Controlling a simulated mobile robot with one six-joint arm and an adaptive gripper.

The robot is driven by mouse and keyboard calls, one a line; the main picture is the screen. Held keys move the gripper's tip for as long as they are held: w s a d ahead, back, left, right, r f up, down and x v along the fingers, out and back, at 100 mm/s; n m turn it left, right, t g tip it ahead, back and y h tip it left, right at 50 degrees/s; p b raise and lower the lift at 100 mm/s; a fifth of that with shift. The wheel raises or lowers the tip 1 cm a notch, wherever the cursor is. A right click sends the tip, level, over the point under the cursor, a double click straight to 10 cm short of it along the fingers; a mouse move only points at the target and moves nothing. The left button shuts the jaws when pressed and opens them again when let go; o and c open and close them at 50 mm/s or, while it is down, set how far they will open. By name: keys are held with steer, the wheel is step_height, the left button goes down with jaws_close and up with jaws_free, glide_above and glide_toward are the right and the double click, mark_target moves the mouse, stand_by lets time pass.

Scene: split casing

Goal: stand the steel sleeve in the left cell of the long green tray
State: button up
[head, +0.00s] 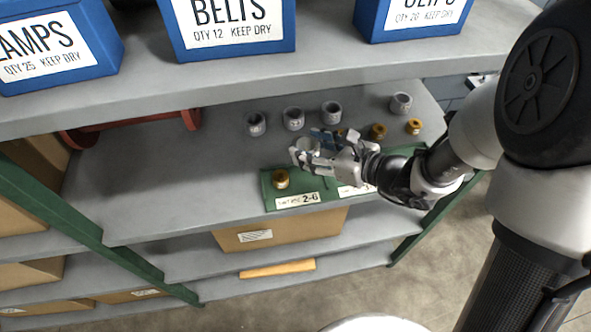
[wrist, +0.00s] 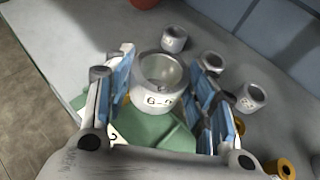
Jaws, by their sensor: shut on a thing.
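My gripper (head: 312,152) is shut on a grey steel sleeve (wrist: 160,84), which stands between the blue-padded fingers in the wrist view, its open end towards the camera. A label starting with "G" shows on its side; the rest is unclear. In the head view the fingers partly hide the sleeve. The long green tray (head: 268,200) lies below at the shelf's front, its right part hidden by my arm. A brass ring (head: 280,179) stands at the tray's left end. In the wrist view the tray (wrist: 150,130) shows below the sleeve; I cannot tell the gap.
Several grey sleeves (head: 293,119) stand behind the tray, one apart at the right (head: 400,103). Brass rings (head: 378,131) stand right of my gripper. A shelf with blue boxes (head: 230,25) overhangs the back. A red part (head: 130,124) lies at the back left; the left shelf area is clear.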

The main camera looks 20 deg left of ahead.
step_height(320, 180, down, 9)
steer(key=b, duration=0.3)
steer(key=shift+r, duration=0.1)
steer(key=o, duration=1.1)
steer(key=shift+f, duration=0.2)
steer(key=shift+c, duration=0.2)
steer(key=o, duration=0.5)
